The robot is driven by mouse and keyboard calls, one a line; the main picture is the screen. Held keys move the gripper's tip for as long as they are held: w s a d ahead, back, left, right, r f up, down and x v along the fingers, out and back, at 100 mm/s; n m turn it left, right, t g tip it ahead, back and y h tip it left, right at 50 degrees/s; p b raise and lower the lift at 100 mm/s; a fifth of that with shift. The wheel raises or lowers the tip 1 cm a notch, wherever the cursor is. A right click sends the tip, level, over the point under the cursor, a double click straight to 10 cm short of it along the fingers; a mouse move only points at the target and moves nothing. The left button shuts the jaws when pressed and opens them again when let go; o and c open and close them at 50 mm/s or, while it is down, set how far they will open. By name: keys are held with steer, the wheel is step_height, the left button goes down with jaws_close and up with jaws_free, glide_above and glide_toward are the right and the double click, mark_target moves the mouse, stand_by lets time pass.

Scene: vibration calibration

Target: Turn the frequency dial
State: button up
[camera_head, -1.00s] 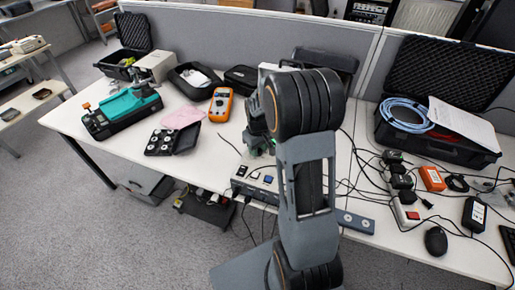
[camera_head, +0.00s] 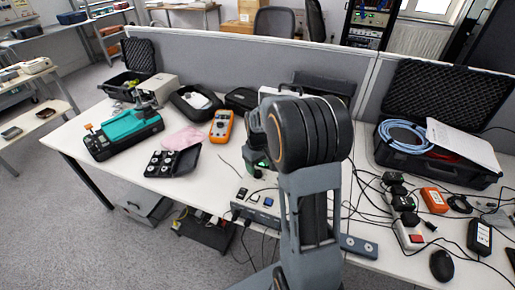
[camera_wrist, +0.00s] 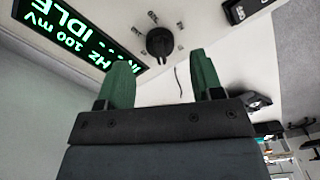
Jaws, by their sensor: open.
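The frequency dial (camera_wrist: 159,42) is a round black knob on a pale panel in the wrist view, with small markings around it. My gripper (camera_wrist: 164,72) is open, its two green fingers spread below the dial in the picture. The dial shows in the gap between the fingertips, and nothing is held. I cannot tell how far the fingertips are from the panel. A black display (camera_wrist: 78,32) with green text, including "100 mV" and "IDLE", is left of the dial. In the head view the instrument (camera_head: 262,203) is partly hidden by my arm.
Black switches (camera_wrist: 243,10) sit right of the dial. On the white table, an orange multimeter (camera_head: 221,126) and a teal device (camera_head: 124,130) stand left. An open black case (camera_head: 440,170), loose cables and a mouse (camera_head: 442,265) are on the right. A grey partition runs behind.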

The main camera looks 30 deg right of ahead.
mark_target(259, 180)
step_height(259, 180, up, 10)
steer(key=shift+r, duration=0.25)
stand_by(0.6)
steer(key=s+a+r+m+t+p, duration=0.1)
steer(key=s+a, duration=0.4)
steer(key=s, duration=0.3)
steer(key=s+a+r+m+t+p, duration=0.1)
steer(key=s+a+r+t+p, duration=0.1)
steer(key=s+a, duration=0.3)
steer(key=s, duration=0.3)
steer(key=shift+r+t, duration=0.2)
steer(key=shift+t, duration=0.1)
steer(key=shift+m, duration=0.3)
